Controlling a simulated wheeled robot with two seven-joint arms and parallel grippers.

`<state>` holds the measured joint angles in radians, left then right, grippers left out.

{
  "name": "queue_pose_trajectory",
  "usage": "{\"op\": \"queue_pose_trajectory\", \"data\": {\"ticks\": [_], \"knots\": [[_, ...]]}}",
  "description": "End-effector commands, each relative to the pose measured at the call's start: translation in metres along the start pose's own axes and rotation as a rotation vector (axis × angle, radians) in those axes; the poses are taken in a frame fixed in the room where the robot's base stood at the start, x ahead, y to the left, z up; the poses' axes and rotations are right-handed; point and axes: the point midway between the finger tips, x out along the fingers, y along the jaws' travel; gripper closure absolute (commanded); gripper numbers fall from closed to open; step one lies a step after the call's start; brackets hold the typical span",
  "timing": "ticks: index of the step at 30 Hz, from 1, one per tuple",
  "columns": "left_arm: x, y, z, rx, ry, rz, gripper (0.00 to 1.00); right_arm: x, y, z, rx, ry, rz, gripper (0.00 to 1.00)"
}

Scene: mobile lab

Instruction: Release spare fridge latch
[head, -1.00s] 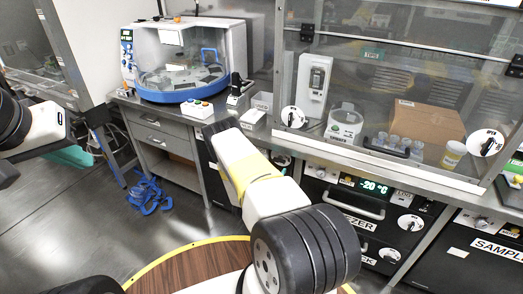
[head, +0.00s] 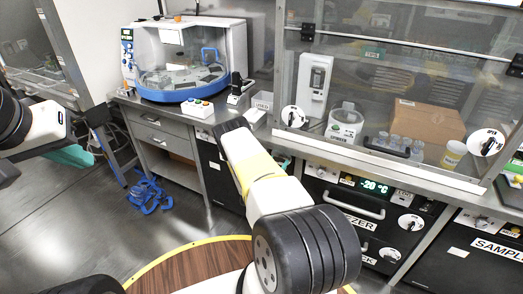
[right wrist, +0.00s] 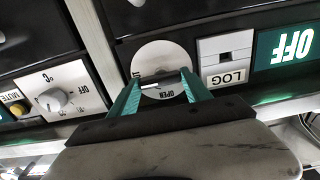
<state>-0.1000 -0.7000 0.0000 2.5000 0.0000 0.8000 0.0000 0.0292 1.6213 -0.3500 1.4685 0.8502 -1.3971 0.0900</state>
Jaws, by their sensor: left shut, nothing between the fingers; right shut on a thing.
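My right gripper (right wrist: 160,92) has its teal fingers shut on the small bar handle of a latch. The latch's round white dial (right wrist: 163,57) is marked OPEN and shows upside down in the right wrist view. A lit OFF display (right wrist: 290,45) and a LOG port panel (right wrist: 226,58) sit beside it on the dark unit. In the head view my right arm reaches to the under-bench unit (head: 213,170), and its wrist hides the latch and the fingers. My left arm comes in at the left edge, but I cannot make out its gripper.
The freezer (head: 345,205), with a -20 °C display, stands right of the arm under the bench. A glass-fronted hood (head: 390,75) and a blue-white machine (head: 187,62) are above. Blue straps (head: 150,195) lie on the floor. A round wooden tabletop (head: 190,272) is in front.

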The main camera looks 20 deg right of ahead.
Motion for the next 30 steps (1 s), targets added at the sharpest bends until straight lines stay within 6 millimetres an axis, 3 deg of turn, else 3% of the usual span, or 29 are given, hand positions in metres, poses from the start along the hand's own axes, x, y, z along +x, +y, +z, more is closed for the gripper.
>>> {"op": "queue_pose_trajectory", "data": {"ticks": [14,30], "knots": [[0.0000,0.0000,0.0000,0.000,0.000,0.000,1.00,-0.0001,-0.0002,-0.0006,-0.113,0.001,0.000,0.84],[0.0000,0.0000,0.0000,0.000,0.000,0.000,1.00,0.0001,-0.0019,-0.0017,-0.595,0.002,-0.001,0.84]]}}
